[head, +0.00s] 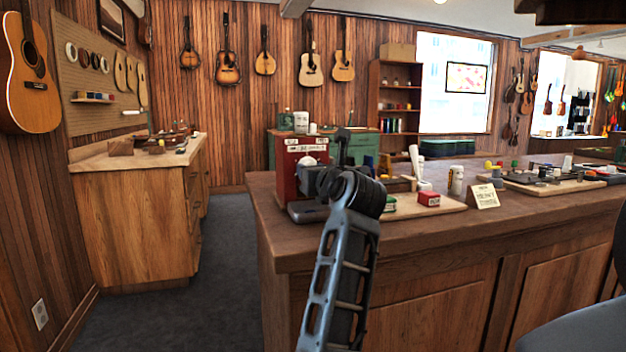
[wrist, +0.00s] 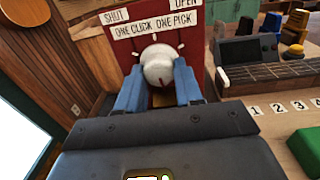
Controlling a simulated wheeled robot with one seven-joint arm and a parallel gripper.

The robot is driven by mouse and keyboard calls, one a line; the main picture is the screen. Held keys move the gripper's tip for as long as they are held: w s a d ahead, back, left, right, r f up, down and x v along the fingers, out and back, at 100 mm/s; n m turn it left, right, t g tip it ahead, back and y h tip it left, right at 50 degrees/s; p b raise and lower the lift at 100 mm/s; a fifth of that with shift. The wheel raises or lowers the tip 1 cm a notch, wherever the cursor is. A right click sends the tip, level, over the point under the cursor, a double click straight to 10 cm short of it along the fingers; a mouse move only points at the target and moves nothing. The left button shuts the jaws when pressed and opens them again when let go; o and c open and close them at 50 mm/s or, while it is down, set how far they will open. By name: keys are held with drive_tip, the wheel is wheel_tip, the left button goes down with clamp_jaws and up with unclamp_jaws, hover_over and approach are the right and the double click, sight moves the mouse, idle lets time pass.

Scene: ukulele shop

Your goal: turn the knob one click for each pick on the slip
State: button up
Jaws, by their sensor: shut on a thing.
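A white round knob (wrist: 158,62) sits on the front of a red box (wrist: 112,48), with pale tick marks around it. The box reads SHUT at upper left, OPEN at upper right and ONE CLICK ONE PICK between. A short dark red mark shows on the knob's near face. My gripper (wrist: 158,88) has its two blue fingers closed on either side of the knob. In the head view the red box (head: 287,172) stands on the counter, partly behind my arm, with the knob (head: 308,161) just showing. I cannot identify a slip with picks in either view.
Numbered tiles (wrist: 279,108) and a green pad (wrist: 306,150) lie right of my gripper. The floor at left is clear.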

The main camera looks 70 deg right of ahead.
drive_tip(key=shift+f+m+b, duration=0.2)
drive_tip(key=shift+m+b, duration=0.1)
drive_tip(key=shift+m, duration=0.3)
drive_tip(key=o, duration=1)
drive_tip(key=shift+r, duration=0.1)
drive_tip(key=shift+o, duration=0.2)
drive_tip(key=shift+a, duration=0.1)
drive_tip(key=v, duration=0.7)
drive_tip(key=shift+s+a+b, duration=0.25)
drive_tip(key=shift+b, duration=0.15)
